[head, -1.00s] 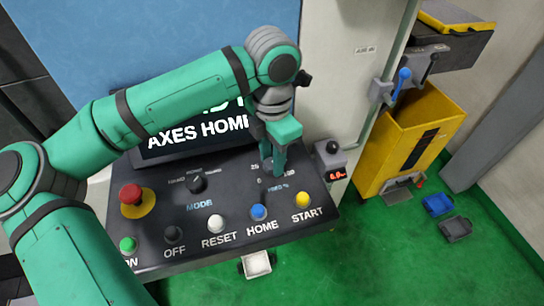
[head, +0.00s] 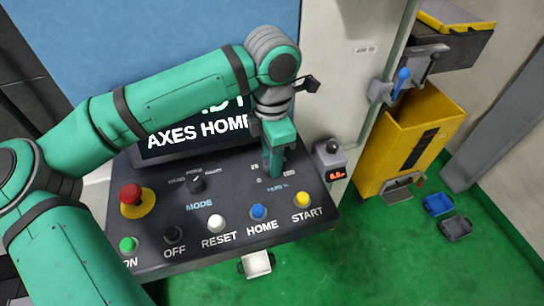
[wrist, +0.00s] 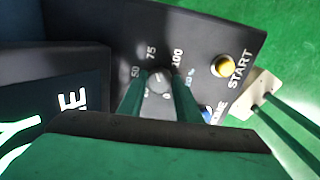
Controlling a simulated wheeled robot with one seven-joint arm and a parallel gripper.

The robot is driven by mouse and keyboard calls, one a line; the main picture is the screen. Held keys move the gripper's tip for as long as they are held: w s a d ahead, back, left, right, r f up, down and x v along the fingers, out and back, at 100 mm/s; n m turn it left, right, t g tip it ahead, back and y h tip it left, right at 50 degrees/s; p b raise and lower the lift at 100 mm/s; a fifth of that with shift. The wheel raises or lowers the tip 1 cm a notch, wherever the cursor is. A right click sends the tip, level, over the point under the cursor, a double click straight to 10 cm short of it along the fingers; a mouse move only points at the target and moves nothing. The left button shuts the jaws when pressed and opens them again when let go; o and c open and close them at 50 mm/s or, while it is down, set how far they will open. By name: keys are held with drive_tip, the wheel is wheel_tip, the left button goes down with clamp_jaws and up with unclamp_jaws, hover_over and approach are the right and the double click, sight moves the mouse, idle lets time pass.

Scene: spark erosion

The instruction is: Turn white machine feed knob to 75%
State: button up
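The feed knob (wrist: 158,80) is a small round grey knob with a light pointer mark, set in a dial marked 0 to 100. Its mark points up toward the upper part of the dial; I cannot tell the exact value. My gripper (wrist: 160,85) has its two green fingers on either side of the knob, and they appear to press on it. In the head view my gripper (head: 273,174) points down onto the upper right of the dark control panel (head: 185,255), and its fingers hide most of the knob.
The panel carries a red emergency button (head: 131,194), a mode knob (head: 196,184) and push buttons including the yellow start button (head: 303,200). A screen (head: 200,130) stands behind.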

drive_tip(key=o, duration=0.4)
drive_tip(key=shift+c, duration=0.2)
drive_tip(key=shift+r, duration=0.1)
wheel_tip(320, 180, up, 11)
drive_tip(key=shift+f, duration=0.2)
idle(0.4)
